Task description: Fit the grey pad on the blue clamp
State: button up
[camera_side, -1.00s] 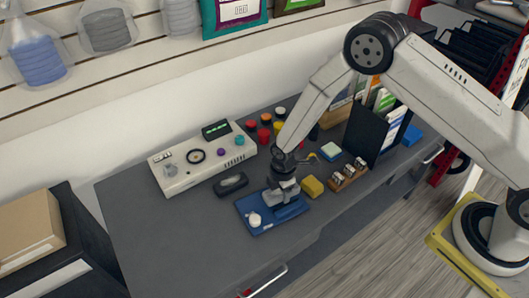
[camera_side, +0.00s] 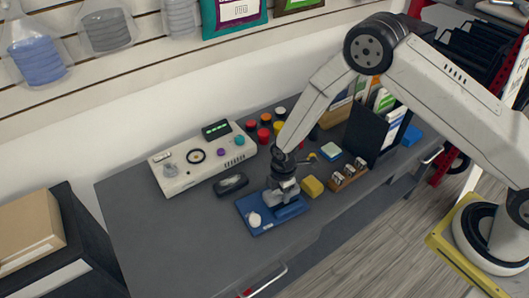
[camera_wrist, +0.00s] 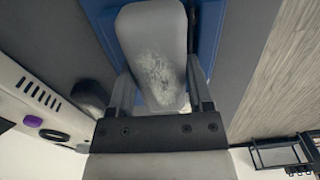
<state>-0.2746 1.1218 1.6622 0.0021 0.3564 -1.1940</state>
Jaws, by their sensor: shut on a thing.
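The grey pad (camera_wrist: 153,52) is a rounded, scuffed block between my gripper's fingers in the wrist view. My gripper (camera_wrist: 160,95) is shut on it. In the side view my gripper (camera_side: 281,196) points down over the blue clamp (camera_side: 291,211), which sits on a flat blue base (camera_side: 262,228) with a round white knob (camera_side: 254,219). Blue surface (camera_wrist: 207,35) shows behind the pad in the wrist view. The pad is mostly hidden by the gripper in the side view. I cannot tell whether pad and clamp touch.
A yellow block (camera_side: 312,187) and a wooden rack (camera_side: 348,175) stand right of the clamp. A dark oval item (camera_side: 230,184) and a white control box (camera_side: 202,158) lie behind it to the left. The desk's left part (camera_side: 165,235) is clear.

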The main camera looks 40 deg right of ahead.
jog(key=shift+f, duration=0.35)
dwell(0.4)
jog(key=o, duration=1.3)
jog(key=shift+o, duration=0.2)
jog(key=shift+r, duration=0.15)
jog(key=shift+r, duration=2.85)
